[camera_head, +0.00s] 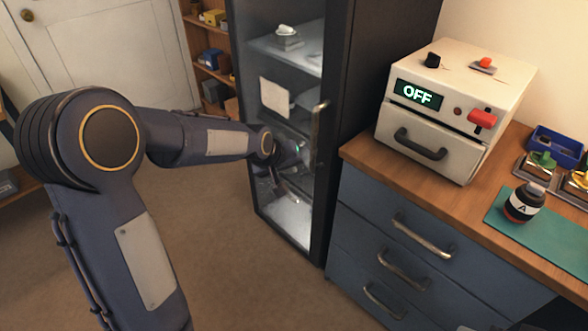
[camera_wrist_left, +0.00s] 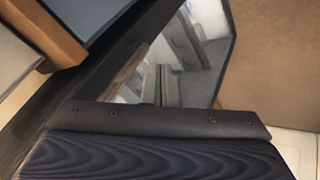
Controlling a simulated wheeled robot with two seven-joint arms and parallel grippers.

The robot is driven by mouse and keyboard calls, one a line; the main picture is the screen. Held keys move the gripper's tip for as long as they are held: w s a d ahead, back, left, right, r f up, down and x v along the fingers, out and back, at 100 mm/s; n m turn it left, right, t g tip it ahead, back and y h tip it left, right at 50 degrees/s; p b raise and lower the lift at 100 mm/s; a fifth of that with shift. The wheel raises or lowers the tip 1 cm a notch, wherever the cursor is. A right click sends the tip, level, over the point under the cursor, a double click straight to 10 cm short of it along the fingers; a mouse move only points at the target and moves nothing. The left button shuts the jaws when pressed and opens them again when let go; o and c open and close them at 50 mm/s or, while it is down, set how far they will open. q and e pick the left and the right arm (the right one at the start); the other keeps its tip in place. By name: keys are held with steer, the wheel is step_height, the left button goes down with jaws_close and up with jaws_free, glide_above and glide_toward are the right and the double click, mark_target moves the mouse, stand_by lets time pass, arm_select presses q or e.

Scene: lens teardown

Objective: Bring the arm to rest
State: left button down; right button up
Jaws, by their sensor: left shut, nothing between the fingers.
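My left arm comes in from the left in the head view and reaches toward the dark cabinet with a glass door (camera_head: 290,95). My left gripper (camera_head: 284,178) is at the lower part of the glass, small and partly hidden by the wrist. It is shut and holds nothing. I cannot tell whether it touches the glass. In the left wrist view, a dark ribbed surface fills the bottom, with the glass (camera_wrist_left: 190,50) beyond it. My right gripper is not in view.
A wooden-topped drawer unit (camera_head: 400,240) stands right of the cabinet. On it are a white box with an OFF display (camera_head: 450,105), a green mat (camera_head: 550,245) with a dark bottle marked A (camera_head: 524,203), and a blue tray (camera_head: 556,147). Open floor (camera_head: 225,250) lies below my arm.

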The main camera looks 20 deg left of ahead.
arm_select(q)
steer(key=s+a+r+m+h+p, duration=0.15)
steer(key=s+r+p, duration=0.45)
steer(key=s+r, duration=0.9)
steer(key=s+d+m+g+p, duration=0.1)
steer(key=s+d+m+p, duration=0.1)
steer(key=s, duration=1.4)
steer(key=shift+d+m+g+p, duration=0.2)
steer(key=shift+m+g+p, duration=0.15)
steer(key=shift+p, duration=0.5)
